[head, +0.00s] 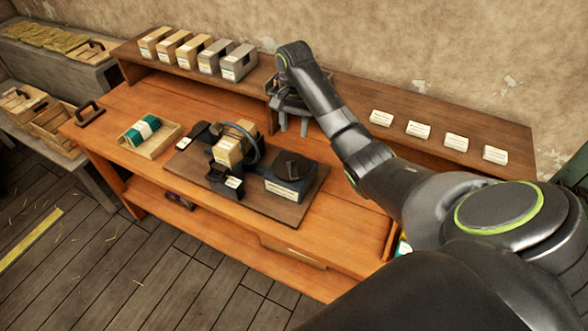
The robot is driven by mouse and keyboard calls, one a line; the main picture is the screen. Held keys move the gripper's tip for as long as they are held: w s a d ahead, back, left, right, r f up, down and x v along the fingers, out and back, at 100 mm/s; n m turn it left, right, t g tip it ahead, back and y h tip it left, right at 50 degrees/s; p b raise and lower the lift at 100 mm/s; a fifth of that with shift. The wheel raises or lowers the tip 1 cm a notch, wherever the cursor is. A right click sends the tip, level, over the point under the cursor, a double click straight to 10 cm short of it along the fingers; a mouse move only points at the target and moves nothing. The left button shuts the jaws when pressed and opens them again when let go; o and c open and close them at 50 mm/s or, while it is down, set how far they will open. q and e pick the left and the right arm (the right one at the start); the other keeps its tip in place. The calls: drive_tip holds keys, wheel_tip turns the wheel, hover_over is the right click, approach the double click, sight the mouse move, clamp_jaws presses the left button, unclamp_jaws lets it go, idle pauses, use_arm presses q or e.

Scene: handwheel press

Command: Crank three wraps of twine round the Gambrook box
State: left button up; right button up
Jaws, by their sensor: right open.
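A tan box (229,150) with a pale label sits in the twine-wrapping machine on the bench, with a dark ring (254,143) standing close around its right side. The label is too small to read, so I cannot tell whether it is the Gambrook box. No twine can be made out on it. To the ring's right is a dark housing (289,182) with a round black top and a white label; a crank handle cannot be made out. My right gripper (293,123) is open and points down above the bench, behind the machine and clear of it. My left gripper is out of view.
Several tan and grey boxes (203,54) stand on the back shelf. Several white cards (419,130) lie along its right part. A wooden tray (156,149) with a green-and-white roll (139,132) sits left of the machine. Crates (46,117) stand far left. The right bench top is partly hidden by my arm.

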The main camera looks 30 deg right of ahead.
drive_tip(key=n, duration=0.4)
drive_tip(key=n+b, duration=0.9)
drive_tip(key=n, duration=2.4)
hover_over(294, 169)
drive_tip(key=w, duration=0.1)
drive_tip(key=f, duration=0.9)
drive_tip(key=shift+d+f, duration=0.3)
wheel_tip(294, 169, down, 7)
drive_tip(key=shift+r+p, duration=0.1)
drive_tip(key=shift+p, duration=0.75)
drive_tip(key=shift+f, duration=0.8)
